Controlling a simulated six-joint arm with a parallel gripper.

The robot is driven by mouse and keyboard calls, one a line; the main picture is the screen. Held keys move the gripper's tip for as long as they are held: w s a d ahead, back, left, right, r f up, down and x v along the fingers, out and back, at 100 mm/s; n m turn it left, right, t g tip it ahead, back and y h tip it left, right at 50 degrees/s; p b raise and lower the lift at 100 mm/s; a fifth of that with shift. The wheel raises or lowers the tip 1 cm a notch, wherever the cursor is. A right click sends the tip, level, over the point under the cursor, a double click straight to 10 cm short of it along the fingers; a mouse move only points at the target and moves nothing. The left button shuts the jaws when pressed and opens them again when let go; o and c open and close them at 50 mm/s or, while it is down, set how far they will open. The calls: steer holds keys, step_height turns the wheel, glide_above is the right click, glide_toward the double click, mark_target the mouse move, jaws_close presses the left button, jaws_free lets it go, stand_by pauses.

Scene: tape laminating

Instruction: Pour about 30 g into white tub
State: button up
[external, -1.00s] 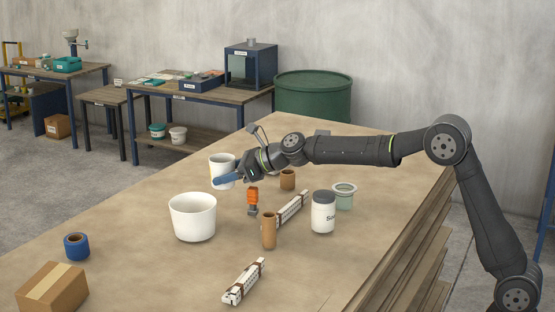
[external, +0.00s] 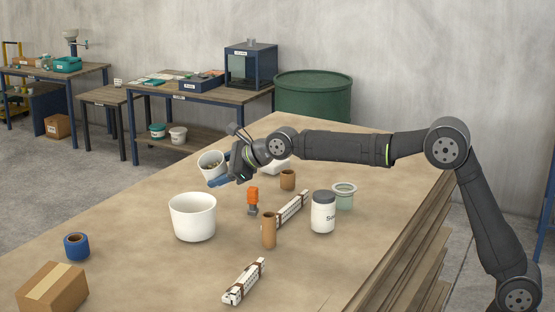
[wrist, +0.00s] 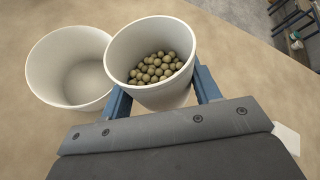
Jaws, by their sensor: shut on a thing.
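My gripper (external: 217,180) is shut on a white cup (external: 210,163), with its blue fingers on either side of the cup. In the wrist view the cup (wrist: 149,93) holds many small round olive-brown balls (wrist: 156,68). The cup is raised and tilted, and the balls lie inside it. The white tub (external: 193,217) stands upright on the table, in front of and a little left of the cup. In the wrist view the tub (wrist: 68,98) is left of the cup and the part of its inside that shows is empty.
An orange-handled tool (external: 253,199), brown tubes (external: 269,231), white strips (external: 243,281), a labelled jar (external: 323,213) and a green-grey container (external: 344,197) stand or lie to the right. Blue tape (external: 77,246) and a cardboard box (external: 52,289) are at front left.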

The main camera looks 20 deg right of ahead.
mark_target(207, 171)
steer(key=shift+s+a+r, duration=0.15)
steer(key=shift+a+r, duration=0.05)
steer(key=shift+r, duration=0.2)
steer(key=shift+s+a+r+n+t+h, duration=0.3)
steer(key=shift+s+a+n+h, duration=0.1)
steer(key=shift+n, duration=0.2)
steer(key=shift+s+a+f+n+t+h, duration=0.15)
steer(key=shift+f+n+t+h, duration=0.2)
steer(key=shift+n+t+h, duration=0.15)
steer(key=shift+r+n+t, duration=0.3)
steer(key=shift+r+n, duration=0.1)
steer(key=shift+f+n+t+h, duration=0.3)
steer(key=shift+n+t+h, duration=0.2)
steer(key=shift+n+h, duration=0.15)
steer(key=shift+r+p, duration=0.15)
steer(key=shift+p, duration=0.15)
steer(key=shift+s+a+r+n+t+h+p, duration=0.15)
steer(key=shift+r+n+t+h+p, duration=0.1)
steer(key=shift+n+t+p, duration=0.3)
steer(key=shift+s+a+r+n+t+h+p, duration=0.35)
steer(key=shift+s+a+p, duration=0.35)
steer(key=shift+p, duration=0.3)
stand_by(1.2)
steer(key=shift+s+a+f+n+t+p, duration=0.2)
steer(key=shift+f+n+t+p, duration=0.25)
steer(key=shift+p, duration=0.45)
stand_by(1.5)
